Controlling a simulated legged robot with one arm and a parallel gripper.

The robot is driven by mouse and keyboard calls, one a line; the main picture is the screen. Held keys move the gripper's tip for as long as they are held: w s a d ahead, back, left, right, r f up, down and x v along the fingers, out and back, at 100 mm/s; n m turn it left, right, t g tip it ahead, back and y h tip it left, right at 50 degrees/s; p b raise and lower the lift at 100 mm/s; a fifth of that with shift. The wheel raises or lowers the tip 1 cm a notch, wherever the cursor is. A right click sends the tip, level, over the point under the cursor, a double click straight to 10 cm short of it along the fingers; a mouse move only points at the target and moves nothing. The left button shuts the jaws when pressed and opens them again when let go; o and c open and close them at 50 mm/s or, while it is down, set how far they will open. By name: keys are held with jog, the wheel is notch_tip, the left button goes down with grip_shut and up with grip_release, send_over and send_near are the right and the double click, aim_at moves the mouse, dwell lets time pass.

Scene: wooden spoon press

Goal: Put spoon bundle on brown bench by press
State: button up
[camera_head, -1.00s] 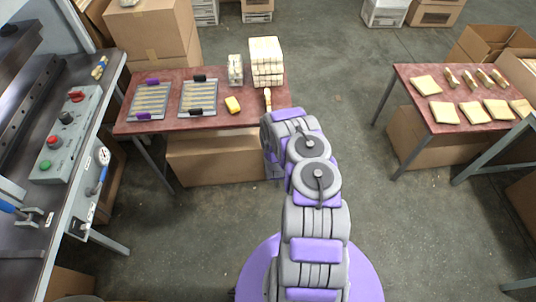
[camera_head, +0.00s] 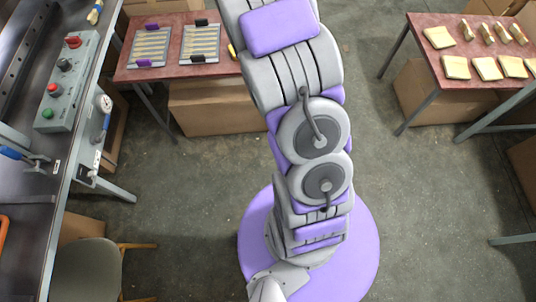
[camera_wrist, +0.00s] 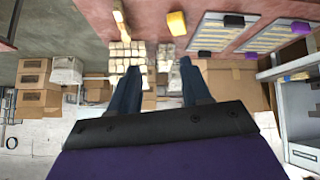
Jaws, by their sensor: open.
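The reddish-brown bench (camera_head: 226,66) stands beside the dark press table (camera_head: 62,175) in the head view; my arm covers its right part. In the wrist view the bench top (camera_wrist: 146,22) shows upside down. A slim wooden bundle-like thing (camera_wrist: 120,24) lies near its edge. A banded wooden bundle (camera_head: 95,12) lies at the far end of the press table. Several similar bundles (camera_head: 486,33) lie on the right-hand table. I cannot tell which is the task's bundle. My gripper (camera_wrist: 160,65) is open and empty, its fingers apart; the head view does not show it.
Two slatted trays (camera_head: 151,47) (camera_head: 199,43) and a yellow block (camera_wrist: 176,23) are on the bench. Pale stacked blocks (camera_wrist: 126,58) appear beyond my fingers. The right-hand table (camera_head: 450,30) also holds pale flat pieces (camera_head: 455,67). A chair (camera_head: 85,270) stands at lower left.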

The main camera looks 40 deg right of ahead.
jog(key=s+a+r+n+g+y, duration=0.1)
jog(key=s+a+r+g, duration=0.2)
jog(key=s, duration=1.1)
jog(key=s+a+r+n+g+y, duration=0.1)
jog(key=s+a+r+g, duration=0.2)
jog(key=s+a+r, duration=0.5)
jog(key=s+a+r+n+g+y, duration=0.1)
jog(key=s+a+r+g, duration=0.2)
jog(key=s+a, duration=0.7)
jog(key=s+r, duration=0.2)
jog(key=s, duration=0.7)
jog(key=shift+s+a+r+n+y, duration=0.25)
jog(key=shift+s+a+n+y, duration=0.05)
jog(key=shift+s+n+y, duration=0.1)
